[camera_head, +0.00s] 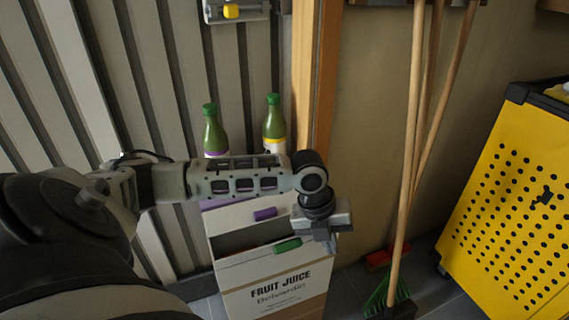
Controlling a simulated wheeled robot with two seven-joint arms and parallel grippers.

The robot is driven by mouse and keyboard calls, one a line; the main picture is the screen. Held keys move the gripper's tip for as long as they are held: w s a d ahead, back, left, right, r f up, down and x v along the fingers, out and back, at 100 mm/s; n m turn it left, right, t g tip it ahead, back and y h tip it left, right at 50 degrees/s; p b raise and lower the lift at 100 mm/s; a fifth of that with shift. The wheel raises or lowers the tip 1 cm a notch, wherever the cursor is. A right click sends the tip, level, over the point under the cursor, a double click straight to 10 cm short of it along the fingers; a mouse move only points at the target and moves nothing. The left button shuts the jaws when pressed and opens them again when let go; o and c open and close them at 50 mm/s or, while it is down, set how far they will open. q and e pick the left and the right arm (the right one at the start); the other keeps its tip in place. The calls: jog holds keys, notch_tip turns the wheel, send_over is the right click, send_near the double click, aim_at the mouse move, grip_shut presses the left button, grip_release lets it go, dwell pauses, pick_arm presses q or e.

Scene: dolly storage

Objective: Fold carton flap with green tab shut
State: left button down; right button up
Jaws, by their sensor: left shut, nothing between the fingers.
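The white fruit juice carton (277,295) stands low in the middle of the view, with printed lettering on its front. A flap with a green tab (287,245) lies along the front of its dark opening, which still shows. A second flap with a purple tab (265,214) stands behind the opening. My left gripper (331,246) is shut and empty at the carton's right side, pointing down, right of the green tab. I cannot tell whether it touches the flap. My left arm hides part of the carton's back. My right gripper is not in view.
Two green bottles (214,134) stand behind the carton, partly hidden by my arm. A green-bristled broom (388,296) and other handles lean against the wall to the right. A yellow perforated cart (514,205) stands at the far right. A wooden post (322,85) rises behind.

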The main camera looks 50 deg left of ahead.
pick_arm(q)
jog(key=shift+w+a+p, duration=0.1)
jog(key=shift+w+a, duration=0.2)
jog(key=shift+a, duration=0.5)
jog(key=shift+w+a+p, duration=0.1)
jog(key=shift+w+a, duration=0.25)
jog(key=shift+a, duration=0.4)
jog(key=shift+w+a+p, duration=0.1)
jog(key=shift+w+a, duration=0.2)
jog(key=shift+a, duration=0.6)
jog(key=shift+w+a, duration=0.3)
jog(key=shift+a, duration=0.45)
jog(key=shift+w+a, duration=0.35)
jog(key=shift+a, duration=0.4)
jog(key=shift+w+a, duration=0.3)
jog(key=shift+a, duration=0.45)
